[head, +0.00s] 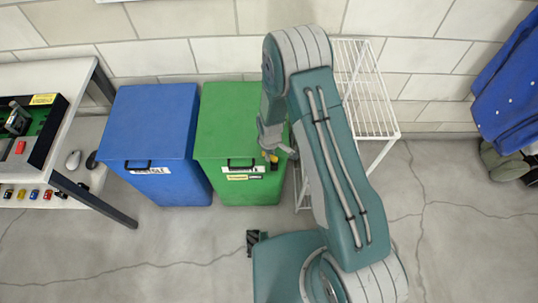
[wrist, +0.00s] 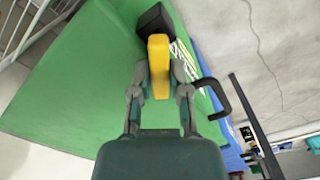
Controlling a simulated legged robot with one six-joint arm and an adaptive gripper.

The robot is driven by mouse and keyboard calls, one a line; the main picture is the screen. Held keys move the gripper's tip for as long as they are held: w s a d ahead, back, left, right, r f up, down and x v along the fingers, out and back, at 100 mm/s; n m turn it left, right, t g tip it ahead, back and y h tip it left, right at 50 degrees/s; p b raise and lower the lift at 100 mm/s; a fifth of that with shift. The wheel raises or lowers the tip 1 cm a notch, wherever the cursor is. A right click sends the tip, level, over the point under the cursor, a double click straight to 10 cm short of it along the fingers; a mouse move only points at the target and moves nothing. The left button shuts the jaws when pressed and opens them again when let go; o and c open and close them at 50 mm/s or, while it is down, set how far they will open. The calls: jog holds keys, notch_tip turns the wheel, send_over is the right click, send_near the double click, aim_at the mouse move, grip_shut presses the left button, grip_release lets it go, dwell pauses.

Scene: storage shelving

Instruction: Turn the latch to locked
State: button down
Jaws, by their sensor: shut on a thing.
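The latch is a yellow handle (wrist: 159,56) with a black block (wrist: 155,20) at its far end, at the front edge of the green bin (wrist: 75,85) in the wrist view. My gripper (wrist: 160,75) has a finger on each side of the yellow handle and is shut on it. In the head view, my gripper (head: 271,152) is at the right front of the green bin (head: 220,130), and only a small part of the yellow handle (head: 271,159) shows. The latch's exact setting cannot be told.
The green bin has a black pull handle (wrist: 222,98) close to my gripper's right. A blue bin (head: 150,120) stands left of the green one. A white wire rack (head: 372,115) stands to the right, partly behind my arm. A workbench (head: 75,75) is at far left. Floor in front is open.

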jog(key=m, duration=0.5)
jog(key=shift+w+d+m, duration=0.3)
jog(key=shift+d, duration=0.05)
jog(key=m, duration=0.3)
jog(key=d+m, duration=0.1)
jog(key=m, duration=0.1)
jog(key=shift+m, duration=0.4)
jog(key=c, duration=0.6)
grip_release()
jog(key=shift+w+a, duration=0.1)
jog(key=shift+r, duration=0.1)
notch_tip(320, 180, up, 12)
jog(key=shift+f, duration=0.2)
